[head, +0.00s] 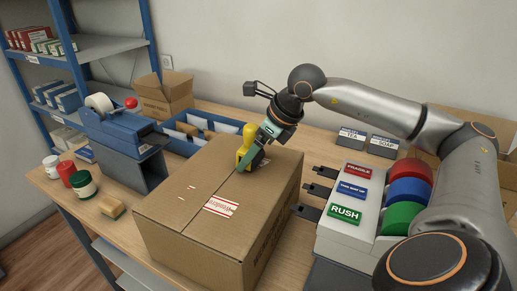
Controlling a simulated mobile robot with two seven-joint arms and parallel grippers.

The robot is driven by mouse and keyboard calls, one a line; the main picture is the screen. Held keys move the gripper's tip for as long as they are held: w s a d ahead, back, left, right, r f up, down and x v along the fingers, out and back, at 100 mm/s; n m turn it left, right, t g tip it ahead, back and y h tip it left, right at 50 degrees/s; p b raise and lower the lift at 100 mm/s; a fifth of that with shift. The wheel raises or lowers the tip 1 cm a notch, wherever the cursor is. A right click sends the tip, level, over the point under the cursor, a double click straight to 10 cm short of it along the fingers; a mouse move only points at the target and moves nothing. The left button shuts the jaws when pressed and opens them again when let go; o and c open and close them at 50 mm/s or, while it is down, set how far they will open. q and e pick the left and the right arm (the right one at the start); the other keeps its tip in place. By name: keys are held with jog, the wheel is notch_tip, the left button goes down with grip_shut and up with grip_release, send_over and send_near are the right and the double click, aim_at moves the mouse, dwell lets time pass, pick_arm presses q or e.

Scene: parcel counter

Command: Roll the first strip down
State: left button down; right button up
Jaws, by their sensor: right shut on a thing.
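A closed brown cardboard box (175,215) stands on the wooden counter, its top seam running lengthwise. A red-and-white printed strip (221,206) lies on its top near the front edge; I cannot tell how firmly it sticks. My right gripper (258,148) is over the back part of the box top, shut on a yellow hand tool (246,142), perhaps a roller. The tool is at or just above the cardboard, behind the strip and apart from it. The gripper and a green part partly hide its lower end. My left gripper is out of view.
A label dispenser (338,240) marked FRAGILE, THIS WAY UP and RUSH stands right of the box, its black tongues close to it. A blue tape dispenser (112,132) stands left, with jars (83,184) and a wooden block (112,206). A blue tray (210,122) lies behind.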

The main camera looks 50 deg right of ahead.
aim_at(231, 159)
jog(key=shift+w+a+f+p, duration=0.1)
jog(key=shift+w+a+p, duration=0.15)
jog(key=shift+w+p, duration=0.15)
jog(key=shift+w+f, duration=0.1)
jog(key=shift+f, duration=0.05)
jog(key=shift+w+a+p, duration=0.25)
jog(key=shift+w+p, duration=0.25)
jog(key=shift+p, duration=0.05)
jog(key=shift+w+a+p, duration=0.25)
jog(key=shift+w+p, duration=0.35)
jog(key=shift+w, duration=0.3)
